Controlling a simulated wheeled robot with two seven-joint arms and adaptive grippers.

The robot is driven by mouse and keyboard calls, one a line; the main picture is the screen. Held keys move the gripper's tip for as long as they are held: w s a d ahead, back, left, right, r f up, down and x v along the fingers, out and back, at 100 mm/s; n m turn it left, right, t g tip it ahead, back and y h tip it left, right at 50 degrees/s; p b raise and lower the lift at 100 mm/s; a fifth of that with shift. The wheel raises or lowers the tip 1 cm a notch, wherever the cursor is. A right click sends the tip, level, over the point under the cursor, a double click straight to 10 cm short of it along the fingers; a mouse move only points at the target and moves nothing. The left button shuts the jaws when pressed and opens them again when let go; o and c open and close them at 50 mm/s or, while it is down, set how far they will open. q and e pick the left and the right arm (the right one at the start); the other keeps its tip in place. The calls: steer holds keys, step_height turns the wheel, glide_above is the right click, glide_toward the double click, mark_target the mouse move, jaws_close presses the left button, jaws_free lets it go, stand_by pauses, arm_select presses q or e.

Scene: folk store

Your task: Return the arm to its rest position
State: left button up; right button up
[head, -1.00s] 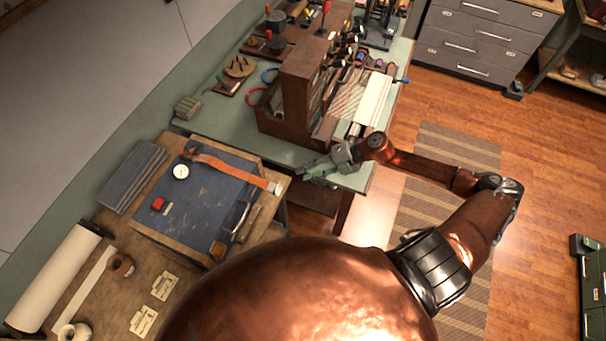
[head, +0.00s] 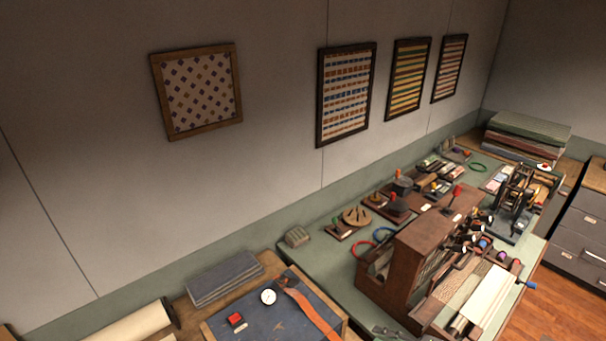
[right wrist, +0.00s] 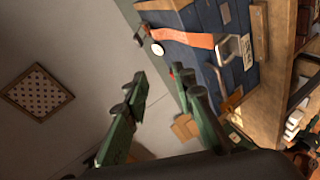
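My right gripper (right wrist: 163,95) shows in the right wrist view with its two green fingers apart and nothing between them. In the head view only a small grey part of it (head: 385,331) shows at the bottom edge, close to the front of the loom. The rest of my right arm is out of the head view. My left gripper is in neither view now.
A wooden loom (head: 400,262) stands on the green bench (head: 325,277). The strap (right wrist: 185,38) also shows in the right wrist view. Framed textiles hang on the wall.

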steer(key=w+d+r+m+t+h, duration=0.1)
steer(key=w+r+m+t+h, duration=0.2)
steer(key=m+t, duration=0.25)
steer(key=s+d+f+m+g+h, duration=0.2)
steer(key=s+d+f+m+h, duration=0.4)
steer(key=d+m+h, duration=0.45)
steer(key=s+a+f+m+g+y, duration=0.1)
steer(key=s+f+m+g, duration=0.3)
steer(key=s, duration=0.7)
steer(key=s+a+f+m+g+y, duration=0.1)
steer(key=s+f+m+g, duration=0.4)
steer(key=s, duration=0.6)
step_height(320, 180, down, 42)
steer(key=s+a+n+g+b, duration=0.1)
steer(key=s+b, duration=0.2)
steer(key=b, duration=0.7)
steer(key=s+f+b, duration=0.4)
steer(key=s+f, duration=0.5)
steer(key=f, duration=0.3)
steer(key=s+f+g+b, duration=0.1)
steer(key=s+f+b, duration=0.3)
steer(key=s+f, duration=0.5)
step_height(320, 180, down, 3)
steer(key=shift+s+r+n, duration=0.1)
steer(key=shift+s+n, duration=0.2)
steer(key=shift+s, duration=0.1)
